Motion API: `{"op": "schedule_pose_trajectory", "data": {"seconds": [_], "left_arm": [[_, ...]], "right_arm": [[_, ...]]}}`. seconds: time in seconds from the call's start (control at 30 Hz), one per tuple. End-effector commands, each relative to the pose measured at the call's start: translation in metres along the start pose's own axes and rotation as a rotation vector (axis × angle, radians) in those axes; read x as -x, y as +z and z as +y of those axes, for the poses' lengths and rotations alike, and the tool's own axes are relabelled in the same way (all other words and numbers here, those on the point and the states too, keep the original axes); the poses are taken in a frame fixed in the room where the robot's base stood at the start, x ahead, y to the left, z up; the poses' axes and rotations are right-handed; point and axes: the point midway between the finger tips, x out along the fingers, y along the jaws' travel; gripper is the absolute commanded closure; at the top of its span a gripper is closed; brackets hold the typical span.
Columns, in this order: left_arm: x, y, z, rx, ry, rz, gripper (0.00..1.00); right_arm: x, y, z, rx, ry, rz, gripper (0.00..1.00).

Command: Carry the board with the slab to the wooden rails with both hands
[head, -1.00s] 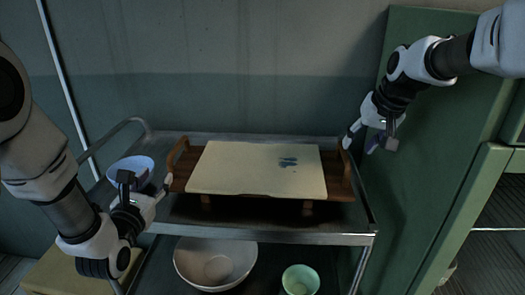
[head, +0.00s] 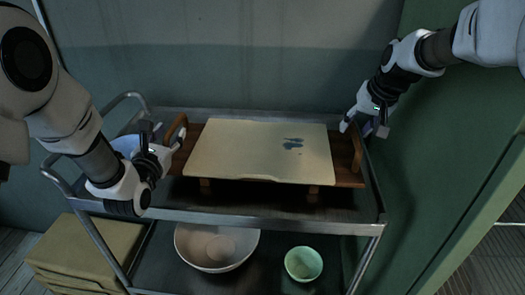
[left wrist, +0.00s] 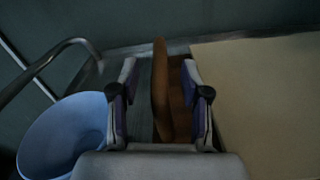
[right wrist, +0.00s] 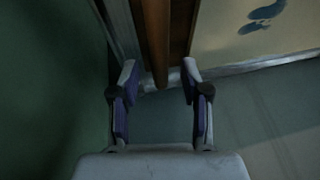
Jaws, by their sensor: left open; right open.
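The wooden board (head: 347,181) lies on the cart's top shelf, with a raised handle at each end. The flat cream slab (head: 258,150), with a blue mark, lies on it. My left gripper (head: 170,138) is open at the left handle (head: 181,133); in the left wrist view this handle (left wrist: 160,95) stands between the fingers. My right gripper (head: 357,126) is open at the right handle (head: 357,152); in the right wrist view the handle's end (right wrist: 158,60) reaches between the fingertips. Wooden blocks (head: 205,187) show under the board; I cannot tell whether they are rails or feet.
A blue-white bowl (head: 126,144) stands left of the board, close to my left gripper. The metal cart (head: 260,221) carries a large white bowl (head: 216,246) and a green bowl (head: 303,263) below. A green cabinet (head: 455,150) stands close on the right.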

Motion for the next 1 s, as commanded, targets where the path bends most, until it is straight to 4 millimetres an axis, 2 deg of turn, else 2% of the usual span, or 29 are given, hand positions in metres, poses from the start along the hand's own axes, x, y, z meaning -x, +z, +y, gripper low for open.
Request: {"op": "schedule_pose_trajectory", "data": {"seconds": [0.1, 0.2, 0.47, 0.57, 0.6, 1.0], "left_arm": [[-0.015, 0.0, 0.0, -0.001, 0.0, -0.001, 0.53], [-0.021, 0.0, 0.0, -0.001, 0.0, -0.001, 0.53], [-0.022, 0.0, 0.0, 0.0, 0.0, 0.0, 0.53], [-0.022, 0.0, 0.0, 0.0, 0.0, 0.0, 0.85], [-0.022, 0.0, 0.0, 0.0, 0.0, 0.0, 0.99], [-0.023, 0.005, 0.001, -0.001, 0.002, -0.009, 1.0]], "right_arm": [[-0.015, 0.0, 0.0, -0.001, 0.0, -0.001, 0.54], [-0.021, 0.0, 0.0, -0.001, 0.0, 0.0, 0.54], [-0.022, 0.0, 0.0, 0.0, 0.0, 0.001, 0.54], [-0.022, 0.0, 0.0, 0.0, 0.0, 0.001, 0.85], [-0.022, 0.0, 0.0, 0.0, 0.0, 0.001, 1.0], [-0.018, -0.003, -0.001, 0.0, -0.001, 0.007, 1.0]]}}
